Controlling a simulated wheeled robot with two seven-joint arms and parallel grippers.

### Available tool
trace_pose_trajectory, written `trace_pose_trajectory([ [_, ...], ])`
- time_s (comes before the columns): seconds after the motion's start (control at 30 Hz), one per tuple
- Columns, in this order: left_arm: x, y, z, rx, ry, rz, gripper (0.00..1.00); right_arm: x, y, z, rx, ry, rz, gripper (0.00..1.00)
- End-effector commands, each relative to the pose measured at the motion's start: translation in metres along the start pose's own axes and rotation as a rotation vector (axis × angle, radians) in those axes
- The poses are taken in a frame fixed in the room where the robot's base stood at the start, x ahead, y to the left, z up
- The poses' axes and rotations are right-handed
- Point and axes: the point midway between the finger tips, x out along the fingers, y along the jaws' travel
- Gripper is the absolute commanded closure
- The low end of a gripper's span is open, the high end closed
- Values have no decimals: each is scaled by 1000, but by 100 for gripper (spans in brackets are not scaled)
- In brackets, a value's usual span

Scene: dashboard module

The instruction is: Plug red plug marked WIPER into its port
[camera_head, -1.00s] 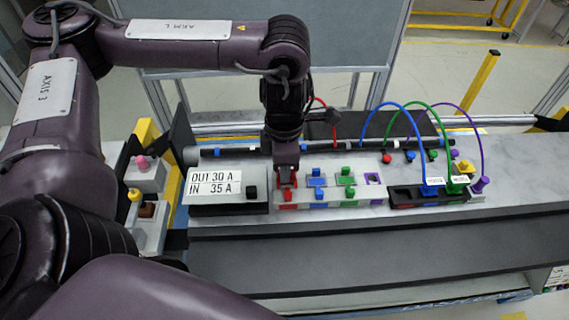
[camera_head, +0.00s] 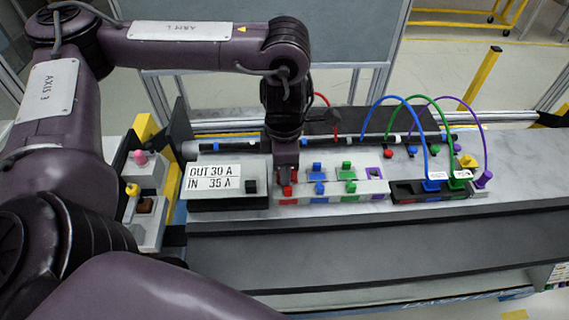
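The red plug marked WIPER cannot be made out. A red cable (camera_head: 322,99) arcs from behind my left arm down to the back rail. The black port block (camera_head: 402,189) sits at the right of the bench, with an empty-looking slot above a red mark (camera_head: 407,201) at its left end. A blue plug (camera_head: 433,185) and a green plug (camera_head: 459,183) stand in it. My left gripper (camera_head: 287,181) points down at a red part (camera_head: 288,190) at the left end of a grey switch row. Its fingers are too small and covered to judge. My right gripper is out of view.
The grey row (camera_head: 332,197) also carries blue, green and purple parts. A display box (camera_head: 226,185) reading OUT 30 A, IN 35 A stands left of it. A purple plug (camera_head: 483,179) stands at the right. A button box (camera_head: 147,203) is at far left. Bench is clear farther right.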

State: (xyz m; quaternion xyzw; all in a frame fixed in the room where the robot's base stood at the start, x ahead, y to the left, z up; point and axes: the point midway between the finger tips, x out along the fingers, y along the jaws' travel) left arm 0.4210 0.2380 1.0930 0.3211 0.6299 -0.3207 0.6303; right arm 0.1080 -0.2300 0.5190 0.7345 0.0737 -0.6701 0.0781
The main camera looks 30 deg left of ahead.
Motion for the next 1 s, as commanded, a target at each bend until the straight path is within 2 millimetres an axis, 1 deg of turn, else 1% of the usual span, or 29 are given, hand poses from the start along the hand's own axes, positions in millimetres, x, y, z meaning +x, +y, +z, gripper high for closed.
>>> trace_pose_trajectory([
  [0.03, 0, 0, 0, 0, 0, 0, 59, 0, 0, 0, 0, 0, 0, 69],
  [0.07, 0, 0, 0, 0, 0, 0, 55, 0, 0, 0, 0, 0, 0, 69],
  [0.33, -1, 0, 0, 0, 0, 0, 55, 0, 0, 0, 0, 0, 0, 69],
  [0.43, -7, 0, 0, 1, -1, 2, 55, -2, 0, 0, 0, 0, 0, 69],
  [0.57, -23, 1, 1, 2, -2, 4, 55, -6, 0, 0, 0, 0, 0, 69],
  [0.8, -59, 1, 1, 1, -2, 4, 55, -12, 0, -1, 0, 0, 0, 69],
  [0.9, -69, 1, 1, 1, -1, 3, 55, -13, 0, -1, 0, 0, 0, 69],
  [1.0, -75, 0, 0, 0, 0, 2, 55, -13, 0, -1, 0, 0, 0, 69],
])
